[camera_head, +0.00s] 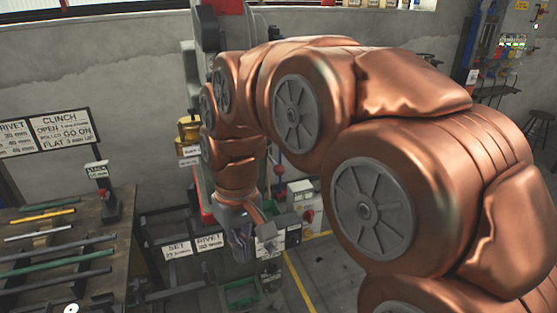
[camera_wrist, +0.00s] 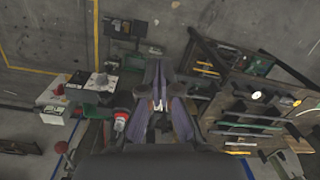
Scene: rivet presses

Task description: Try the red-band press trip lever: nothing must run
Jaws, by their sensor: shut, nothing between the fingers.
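A press (camera_head: 207,30) with red at its top stands against the wall, largely hidden behind my copper arm. A small red knob on a thin stem (camera_head: 278,170) shows just right of my forearm; I cannot tell whether it is the trip lever. My gripper (camera_head: 243,246) points down in front of the press, low and left of that knob. In the wrist view my gripper (camera_wrist: 158,103) is shut and empty. A red-and-white part (camera_wrist: 121,121) lies left of the fingers there, apart from them; I cannot tell what it is.
A bench (camera_head: 122,240) with several coloured rods stands at the left. SET and RIVET label cards (camera_head: 209,242) stand on low bins beside my gripper. A white box with a red switch (camera_head: 304,200) is right of it. Floor with a yellow line (camera_head: 298,281) is open ahead.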

